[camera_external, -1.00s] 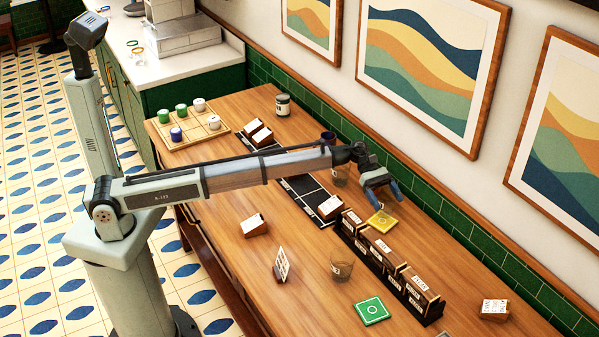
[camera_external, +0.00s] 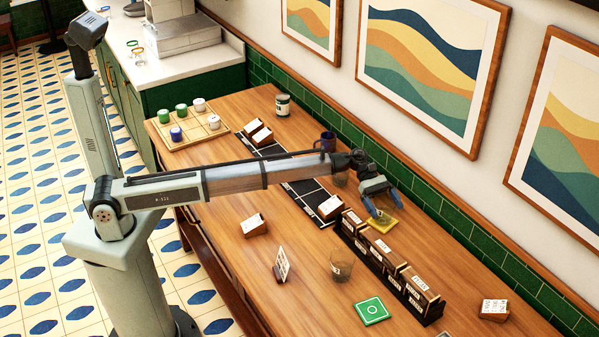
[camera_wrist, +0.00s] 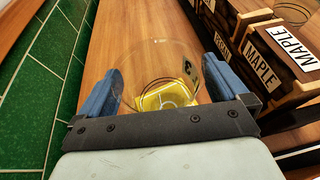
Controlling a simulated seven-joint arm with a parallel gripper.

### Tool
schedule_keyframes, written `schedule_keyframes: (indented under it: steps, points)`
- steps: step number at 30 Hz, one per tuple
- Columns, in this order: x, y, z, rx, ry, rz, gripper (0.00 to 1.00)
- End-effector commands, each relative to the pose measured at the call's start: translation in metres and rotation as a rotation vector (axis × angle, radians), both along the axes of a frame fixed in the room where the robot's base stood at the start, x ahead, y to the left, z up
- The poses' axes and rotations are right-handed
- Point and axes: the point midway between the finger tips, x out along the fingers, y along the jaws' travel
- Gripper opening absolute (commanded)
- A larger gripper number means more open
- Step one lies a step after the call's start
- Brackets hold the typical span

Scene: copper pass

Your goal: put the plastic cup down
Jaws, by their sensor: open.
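A clear plastic cup (camera_wrist: 150,62) with a dark mark on its side is between my fingers in the wrist view. A yellow coaster (camera_wrist: 165,95) shows through it; the cup appears to stand over it, but I cannot tell exactly how its base meets it. My gripper (camera_wrist: 158,85) is open, with one blue finger on each side of the cup. In the external view my gripper (camera_external: 382,204) is low over the yellow coaster (camera_external: 384,223), and the cup there is too faint to make out.
A rack of labelled wooden boxes (camera_external: 390,262) stands close beside the coaster. Another clear cup (camera_external: 342,265) and a green coaster (camera_external: 371,311) are nearer the front. A dark blue mug (camera_external: 327,141) stands behind the arm. The green-tiled wall (camera_external: 455,222) is close on the other side.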

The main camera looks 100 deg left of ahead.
Motion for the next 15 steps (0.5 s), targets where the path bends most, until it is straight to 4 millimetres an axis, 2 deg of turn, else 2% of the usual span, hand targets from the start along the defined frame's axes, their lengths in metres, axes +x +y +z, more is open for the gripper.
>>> schedule_keyframes:
  steps: [5, 11, 15]
  points:
    - [0.000, 0.000, 0.004, 0.001, -0.001, 0.000, 1.00]
    - [-0.016, 0.019, 0.012, 0.000, 0.000, 0.001, 1.00]
    - [-0.032, 0.039, 0.022, 0.000, -0.001, 0.002, 1.00]
